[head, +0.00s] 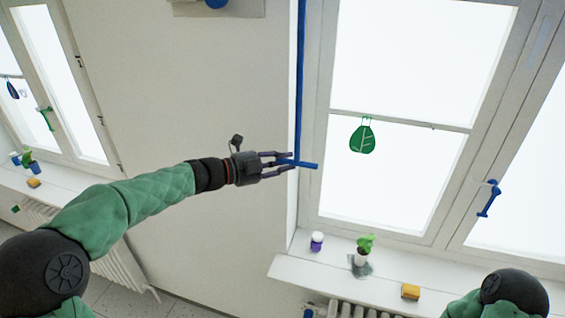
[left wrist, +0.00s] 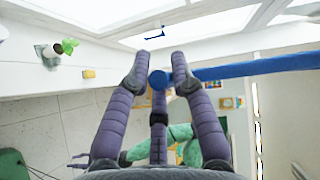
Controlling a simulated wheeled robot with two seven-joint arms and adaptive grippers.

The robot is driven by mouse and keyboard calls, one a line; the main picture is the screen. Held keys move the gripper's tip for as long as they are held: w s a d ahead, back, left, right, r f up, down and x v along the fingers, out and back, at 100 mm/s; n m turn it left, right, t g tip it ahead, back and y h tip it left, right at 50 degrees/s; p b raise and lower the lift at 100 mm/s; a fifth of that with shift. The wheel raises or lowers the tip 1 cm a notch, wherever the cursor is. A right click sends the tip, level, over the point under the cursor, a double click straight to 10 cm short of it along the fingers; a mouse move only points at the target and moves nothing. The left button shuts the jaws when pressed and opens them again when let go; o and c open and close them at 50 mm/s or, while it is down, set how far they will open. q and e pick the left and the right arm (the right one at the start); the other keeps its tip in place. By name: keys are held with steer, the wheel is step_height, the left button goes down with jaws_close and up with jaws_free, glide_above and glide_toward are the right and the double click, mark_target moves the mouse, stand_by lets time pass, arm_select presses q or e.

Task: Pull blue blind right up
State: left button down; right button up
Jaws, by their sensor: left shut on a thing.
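In the head view a long thin blue pull (head: 299,80) hangs straight down along the left side of the right-hand window. At its lower end is a short blue crossbar handle (head: 310,165). My left gripper (head: 289,163) reaches in from the left and is shut on this handle. In the left wrist view the round blue end (left wrist: 158,80) sits between my purple fingers (left wrist: 158,72), and the blue pull (left wrist: 250,69) runs off to the right. Part of the handle is hidden by the fingers.
The white windowsill (head: 325,278) lies below right, with a purple-and-white jar (head: 317,241), a potted plant (head: 363,247) and a yellow sponge-like block (head: 410,292). The wall (head: 190,90) beside my arm is clear.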

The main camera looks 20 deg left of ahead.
arm_select(q)
steer(key=c, duration=1.3)
jaws_free()
steer(key=shift+r, duration=0.5)
steer(key=shift+c, duration=0.2)
steer(key=o, duration=0.3)
steer(key=shift+w+a+f, duration=0.1)
steer(key=shift+w, duration=0.05)
steer(key=shift+f, duration=0.1)
steer(key=v, duration=1.2)
steer(key=shift+s, duration=0.2)
